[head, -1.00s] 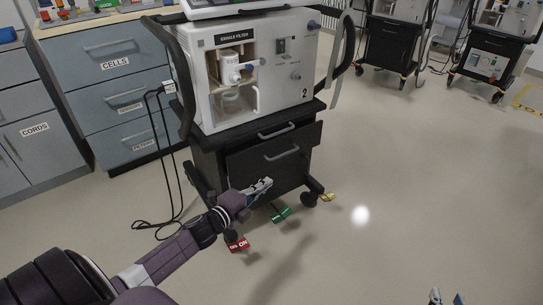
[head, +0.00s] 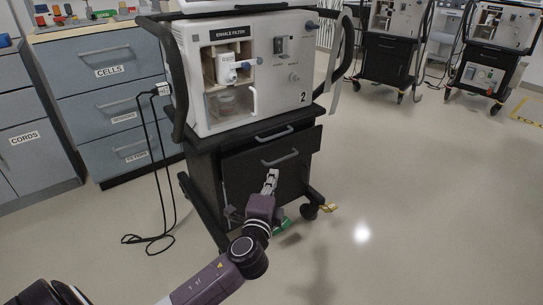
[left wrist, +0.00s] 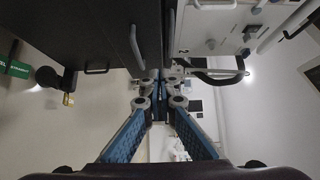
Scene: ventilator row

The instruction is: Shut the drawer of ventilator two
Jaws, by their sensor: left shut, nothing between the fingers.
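Ventilator two (head: 250,75) is a white unit marked 2 on a black cart. It also shows in the left wrist view (left wrist: 212,25). In the left wrist view the dark drawer front (left wrist: 75,30) fills the upper left. My left gripper (head: 271,176) is shut and empty, in front of the drawer face just below the handle in the head view; I cannot tell whether it touches. The right gripper is not in view.
A grey cabinet (head: 122,104) with labelled drawers stands at the left. A black cable (head: 160,175) hangs to the floor beside the cart. A green pedal (head: 284,223) and casters sit low at the cart. Other ventilators (head: 390,45) stand at the back right. The floor at right is clear.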

